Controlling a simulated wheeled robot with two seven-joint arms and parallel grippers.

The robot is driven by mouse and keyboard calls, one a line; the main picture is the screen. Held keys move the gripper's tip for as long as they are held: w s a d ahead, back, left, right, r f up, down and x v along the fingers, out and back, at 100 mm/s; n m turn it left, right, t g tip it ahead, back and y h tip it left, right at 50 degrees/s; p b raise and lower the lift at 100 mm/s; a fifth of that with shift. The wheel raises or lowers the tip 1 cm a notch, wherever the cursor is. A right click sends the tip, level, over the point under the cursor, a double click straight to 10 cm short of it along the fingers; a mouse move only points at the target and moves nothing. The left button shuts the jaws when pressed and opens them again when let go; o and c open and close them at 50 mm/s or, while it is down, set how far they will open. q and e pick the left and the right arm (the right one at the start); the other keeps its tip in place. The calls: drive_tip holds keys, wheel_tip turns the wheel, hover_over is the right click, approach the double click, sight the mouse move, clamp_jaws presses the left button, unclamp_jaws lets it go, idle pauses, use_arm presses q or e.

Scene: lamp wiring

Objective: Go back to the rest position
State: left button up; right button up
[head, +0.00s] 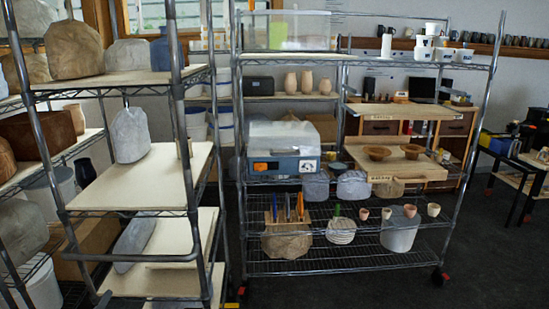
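Neither of my grippers is in the head view, and no part of my arms can be made out for certain. No lamp or wiring shows. The view faces a wire shelf rack (345,60) in the middle and another rack with pale boards (140,180) at the left.
The racks stand close in front and at left. The middle rack holds a blue-and-white machine (283,152), small cups (410,211) and a white bucket (400,232). A workbench (395,124) stands behind. Dark floor (490,255) is open at the right, before a black table (520,165).

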use_arm(q)
drive_tip(key=s+d+f+n+g, duration=0.25)
drive_tip(key=s+f+g, duration=0.35)
drive_tip(key=s+f, duration=0.45)
drive_tip(key=s+d+f+n+g, duration=0.2)
drive_tip(key=s+f+n+g, duration=0.25)
drive_tip(key=s+f, duration=0.55)
drive_tip(key=s+d+f+g+h, duration=0.1)
drive_tip(key=s+d+f+g, duration=0.4)
drive_tip(key=s, duration=0.5)
wheel_tip(320, 180, down, 27)
drive_tip(key=s+a+f+g, duration=0.2)
drive_tip(key=s+a+f, duration=0.1)
drive_tip(key=s+f, duration=1.5)
drive_tip(key=shift+s+f, duration=0.35)
drive_tip(key=shift+s, duration=0.35)
